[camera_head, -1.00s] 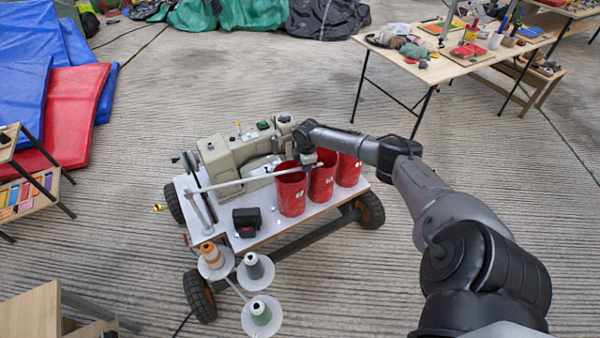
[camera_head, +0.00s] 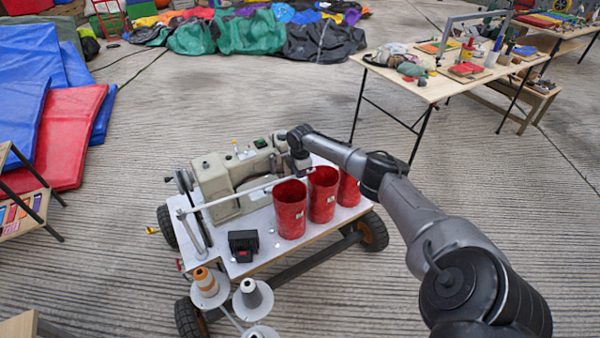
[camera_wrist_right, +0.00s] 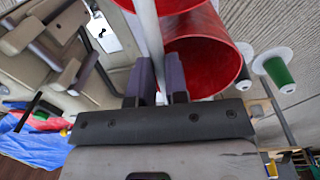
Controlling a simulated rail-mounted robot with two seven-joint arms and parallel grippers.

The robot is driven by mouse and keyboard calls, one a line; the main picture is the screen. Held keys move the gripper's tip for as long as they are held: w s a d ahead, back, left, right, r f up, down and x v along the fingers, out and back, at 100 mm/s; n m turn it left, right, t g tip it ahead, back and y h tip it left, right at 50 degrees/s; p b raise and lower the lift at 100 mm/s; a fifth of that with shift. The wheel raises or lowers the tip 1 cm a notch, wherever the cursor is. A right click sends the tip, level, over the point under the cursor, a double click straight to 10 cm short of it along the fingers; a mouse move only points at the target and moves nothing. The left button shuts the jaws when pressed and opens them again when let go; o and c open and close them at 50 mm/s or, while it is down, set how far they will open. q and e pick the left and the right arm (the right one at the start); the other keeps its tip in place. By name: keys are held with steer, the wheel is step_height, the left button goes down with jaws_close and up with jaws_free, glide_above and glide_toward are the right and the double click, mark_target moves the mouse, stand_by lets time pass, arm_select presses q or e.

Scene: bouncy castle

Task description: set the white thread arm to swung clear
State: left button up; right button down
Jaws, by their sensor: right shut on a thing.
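The white thread arm (camera_head: 240,194) is a long pale bar. It runs from a post at the left end of the cart top, in front of the beige sewing machine (camera_head: 212,182), toward the red buckets. My right gripper (camera_head: 301,167) is shut on the bar near its right end, just behind and above the left and middle buckets. In the right wrist view the white bar (camera_wrist_right: 149,28) passes between the two dark fingers (camera_wrist_right: 160,82), with a red bucket beside it. The far tip of the bar is partly hidden by the gripper. My left gripper is not in view.
Red buckets (camera_head: 291,212) stand along the cart's right side, close to the bar. A black box (camera_head: 243,244) sits on the cart top (camera_head: 262,262). Thread spools (camera_head: 206,283) stand at the front left. A work table (camera_head: 415,84) is behind right. Concrete floor surrounds the cart.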

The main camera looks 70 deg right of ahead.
steer(key=c, duration=1.1)
jaws_free()
steer(key=shift+w+a, duration=0.1)
steer(key=shift+r, duration=0.45)
steer(key=shift+s+a+r+p, duration=0.1)
steer(key=shift+r+p, duration=0.75)
steer(key=shift+r, duration=1.3)
steer(key=shift+s+a+r+p, duration=0.15)
steer(key=shift+r+p, duration=0.75)
steer(key=shift+r, duration=1.2)
steer(key=shift+s+r+p, duration=0.1)
steer(key=shift+r+p, duration=0.75)
steer(key=shift+r, duration=1.3)
